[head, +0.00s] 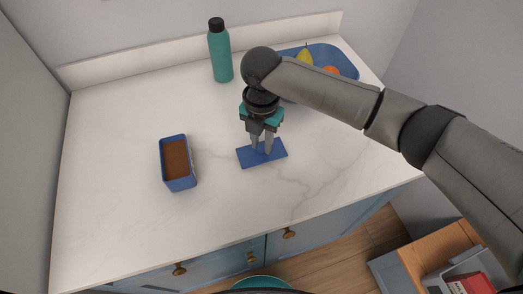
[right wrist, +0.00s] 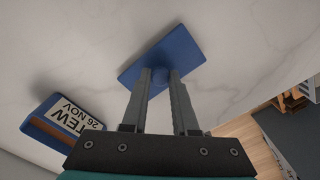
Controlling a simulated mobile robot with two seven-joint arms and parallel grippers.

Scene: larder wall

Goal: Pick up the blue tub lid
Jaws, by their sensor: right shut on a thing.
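The blue tub lid (head: 277,155) is a flat blue rectangle over the middle of the white counter. My right gripper (head: 262,150) points down at it, with its fingers shut on the lid's raised middle. I cannot tell whether the lid touches the counter. The open blue tub (head: 178,165) with brown contents stands to the left of the lid. My left gripper is not in view.
A teal bottle (head: 220,55) with a black cap stands at the back. A blue tray (head: 346,62) with a pear (head: 305,56) and an orange fruit (head: 331,70) lies at the back right, partly behind my right arm.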

